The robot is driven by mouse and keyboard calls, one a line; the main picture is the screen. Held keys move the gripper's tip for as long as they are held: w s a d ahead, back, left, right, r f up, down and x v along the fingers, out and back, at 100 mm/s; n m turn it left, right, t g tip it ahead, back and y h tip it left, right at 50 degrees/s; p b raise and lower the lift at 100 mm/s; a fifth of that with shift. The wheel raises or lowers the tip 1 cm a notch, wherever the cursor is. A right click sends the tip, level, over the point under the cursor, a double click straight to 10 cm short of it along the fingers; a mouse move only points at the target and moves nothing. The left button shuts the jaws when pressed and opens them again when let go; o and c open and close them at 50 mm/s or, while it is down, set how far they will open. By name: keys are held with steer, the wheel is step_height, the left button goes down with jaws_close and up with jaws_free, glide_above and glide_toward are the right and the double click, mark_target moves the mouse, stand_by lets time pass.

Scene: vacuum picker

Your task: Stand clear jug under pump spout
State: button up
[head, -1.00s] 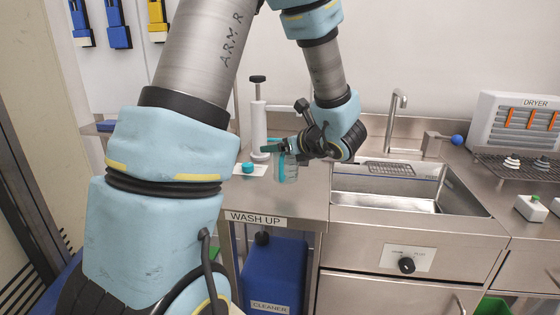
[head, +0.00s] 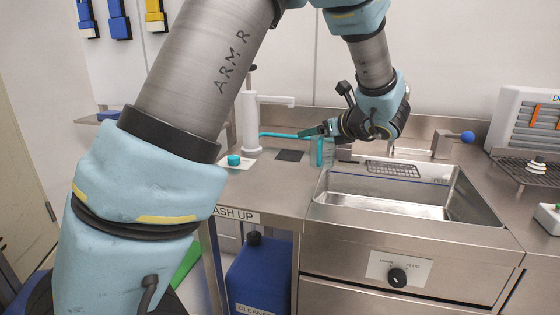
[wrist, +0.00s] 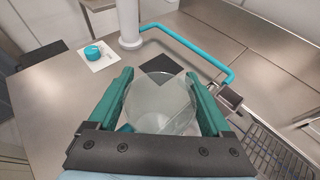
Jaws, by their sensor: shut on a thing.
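The clear jug (head: 328,153) is held in my gripper (head: 318,134), near the sink's left edge. In the wrist view the jug (wrist: 160,104) shows between my gripper's two green fingers (wrist: 160,98), which are closed on its sides. A teal strip shows on the jug. The white pump (head: 250,122) stands upright to the left, with its spout (head: 276,100) pointing right. The jug is right of the spout, not under it. A dark square (head: 290,155) lies on the worktop below the spout. I cannot tell whether the jug's base touches the worktop.
A teal rail (wrist: 190,48) runs beside the pump to a dark block (wrist: 229,97). A teal cap (head: 234,159) sits on a white card left of the pump. The sink (head: 390,195) opens to the right. Bare worktop (wrist: 60,105) lies at the left.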

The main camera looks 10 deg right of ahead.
steer(key=shift+d+f, duration=0.15)
steer(key=shift+d, duration=0.25)
steer(key=w+a+f+p, duration=0.1)
steer(key=w+p, duration=0.1)
steer(key=w, duration=0.3)
steer(key=w+a+p, duration=0.1)
steer(key=w+a, duration=0.1)
steer(key=w, duration=0.4)
steer(key=w+a+f+p, duration=0.1)
steer(key=w+a+p, duration=0.1)
steer(key=w, duration=0.4)
steer(key=shift+w+a+f+p, duration=0.1)
steer(key=shift+w+f+p, duration=0.05)
steer(key=shift+f+p, duration=0.2)
steer(key=shift+f, duration=0.4)
steer(key=shift+f, duration=0.1)
steer(key=o, duration=1.2)
steer(key=shift+c, duration=0.2)
